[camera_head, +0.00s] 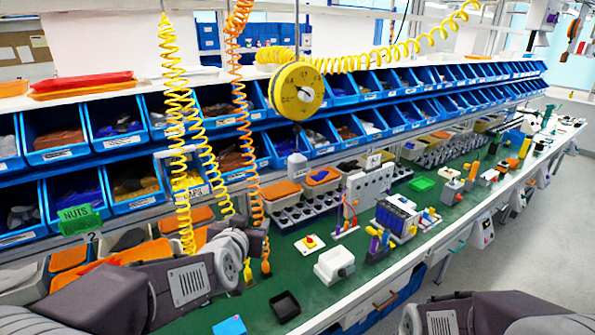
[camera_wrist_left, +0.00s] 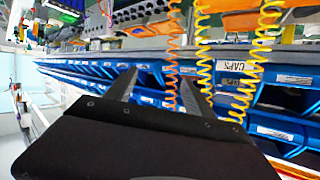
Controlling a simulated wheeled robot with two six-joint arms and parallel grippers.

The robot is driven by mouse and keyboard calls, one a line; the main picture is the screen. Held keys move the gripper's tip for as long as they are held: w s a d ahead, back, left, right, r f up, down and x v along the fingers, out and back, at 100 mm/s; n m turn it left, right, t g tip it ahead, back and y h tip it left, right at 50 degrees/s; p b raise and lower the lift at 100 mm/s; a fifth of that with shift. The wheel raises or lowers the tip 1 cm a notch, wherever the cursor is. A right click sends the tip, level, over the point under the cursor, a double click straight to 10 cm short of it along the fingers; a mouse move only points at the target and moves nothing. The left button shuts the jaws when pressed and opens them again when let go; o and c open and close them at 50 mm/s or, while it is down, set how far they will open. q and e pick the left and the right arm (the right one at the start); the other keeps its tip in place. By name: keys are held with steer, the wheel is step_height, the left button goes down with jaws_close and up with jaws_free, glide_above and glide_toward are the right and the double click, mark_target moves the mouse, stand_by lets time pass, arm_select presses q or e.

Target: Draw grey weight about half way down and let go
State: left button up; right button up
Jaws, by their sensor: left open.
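A pale grey weight-like body (camera_head: 297,165) shows in the head view under the round yellow reel (camera_head: 297,92), in front of the blue bins. The grey body cannot be made out in that view. My right arm shows at the bottom right, with its gripper out of view.
Yellow coiled hoses (camera_head: 180,130) and an orange coiled hose (camera_head: 243,110) hang close to my left gripper. Blue bins (camera_head: 125,140) line the back. A white box (camera_head: 333,265) and a black tray (camera_head: 285,306) stand on the green bench mat (camera_head: 360,290).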

arm_select(q)
steer(key=w+d+r+t+b, duration=0.1)
steer(key=d+r+t, duration=0.25)
steer(key=r, duration=0.45)
steer(key=h, duration=0.3)
glide_toward(295, 170)
steer(key=w+d, duration=0.1)
steer(key=w, duration=0.2)
steer(key=shift+t, duration=0.25)
steer(key=w, duration=0.6)
steer(key=w+d+p, duration=0.1)
steer(key=w, duration=0.2)
steer(key=shift+d+f, duration=0.1)
jaws_close()
steer(key=shift+f, duration=0.1)
arm_select(e)
steer(key=shift+f, duration=0.6)
